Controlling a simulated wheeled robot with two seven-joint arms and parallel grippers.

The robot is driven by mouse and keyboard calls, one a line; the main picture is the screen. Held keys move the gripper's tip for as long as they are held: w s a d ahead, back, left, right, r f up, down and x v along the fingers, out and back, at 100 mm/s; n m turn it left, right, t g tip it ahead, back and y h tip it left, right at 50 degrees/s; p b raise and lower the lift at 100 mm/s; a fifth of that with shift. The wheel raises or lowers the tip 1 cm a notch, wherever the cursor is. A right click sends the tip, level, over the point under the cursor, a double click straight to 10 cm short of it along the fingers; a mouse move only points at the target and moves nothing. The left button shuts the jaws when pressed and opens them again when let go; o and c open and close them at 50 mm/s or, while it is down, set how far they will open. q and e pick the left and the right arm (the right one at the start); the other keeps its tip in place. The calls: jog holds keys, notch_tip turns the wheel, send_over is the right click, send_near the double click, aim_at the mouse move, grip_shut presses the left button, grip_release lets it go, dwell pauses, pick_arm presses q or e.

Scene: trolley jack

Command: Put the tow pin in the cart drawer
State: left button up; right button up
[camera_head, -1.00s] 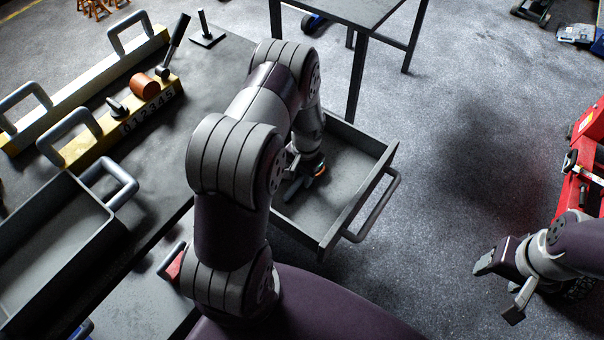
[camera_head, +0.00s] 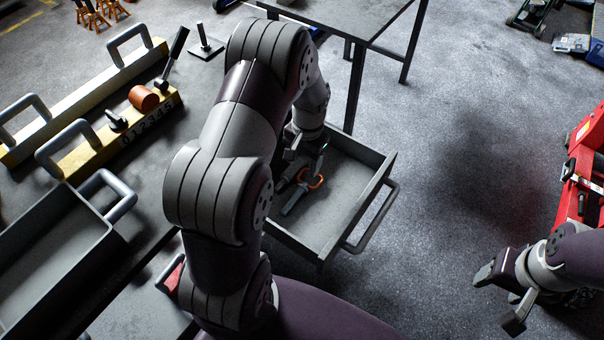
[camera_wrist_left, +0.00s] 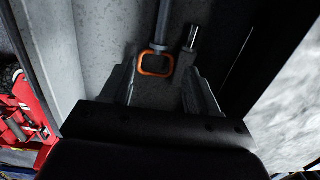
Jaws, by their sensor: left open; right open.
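The tow pin, a grey shaft with an orange ring, lies on the floor of the open cart drawer (camera_head: 345,218); its ring (camera_head: 316,182) shows in the head view. In the left wrist view the pin's ring (camera_wrist_left: 156,64) lies ahead of my left gripper (camera_wrist_left: 160,84), whose fingers are spread and empty on either side of the view, apart from the ring. In the head view my left gripper (camera_head: 303,156) is over the drawer, partly hidden by its own wrist. My right gripper (camera_head: 499,294) is open and empty over the floor at the right.
A short metal rod (camera_wrist_left: 191,38) lies beside the pin in the drawer. The cart top (camera_head: 205,85) holds yellow bars with handles and a grey tray (camera_head: 50,245). A dark table (camera_head: 350,15) stands behind the drawer. A red jack (camera_head: 585,165) is at far right.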

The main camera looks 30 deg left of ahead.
pick_arm(q)
jog(key=s+d+r+t, duration=0.2)
jog(key=s+d+r, duration=0.7)
jog(key=s, duration=0.3)
jog(key=shift+s+d+r+n, duration=0.25)
jog(key=shift+d+r+n, duration=0.1)
jog(key=shift+r, duration=0.55)
